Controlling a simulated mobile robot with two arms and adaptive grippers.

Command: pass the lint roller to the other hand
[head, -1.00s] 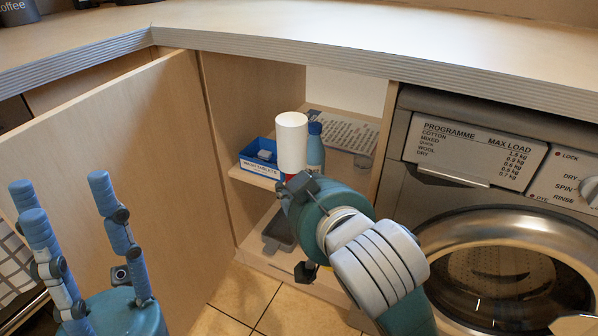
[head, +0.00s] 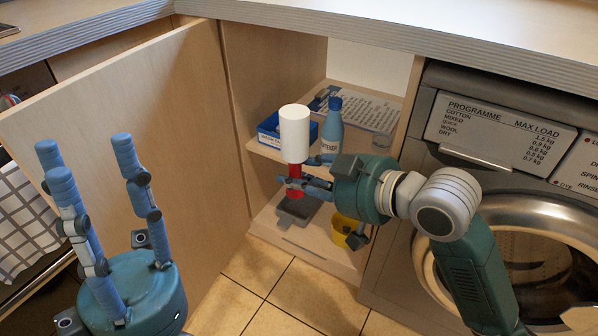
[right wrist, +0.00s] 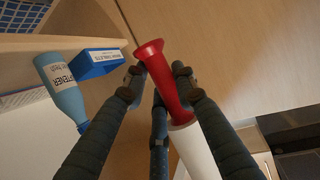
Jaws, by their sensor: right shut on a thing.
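The lint roller has a white roll (head: 294,135) on top and a red handle (head: 295,188) below, and stands upright in front of the open cupboard. My right gripper (head: 292,184) is shut on the red handle. In the right wrist view the fingers (right wrist: 156,88) close on both sides of the red handle (right wrist: 164,75), and the white roll (right wrist: 196,152) points to the bottom of the picture. My left gripper (head: 92,165) is at the lower left, open and empty, fingers pointing up, well apart from the roller.
A blue box (head: 268,133) and a blue softener bottle (head: 332,127) stand on the cupboard shelf. A grey tray (head: 298,211) and a yellow container (head: 343,229) are below. The open door (head: 130,110) stands behind my left gripper. The washing machine (head: 470,185) is at right.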

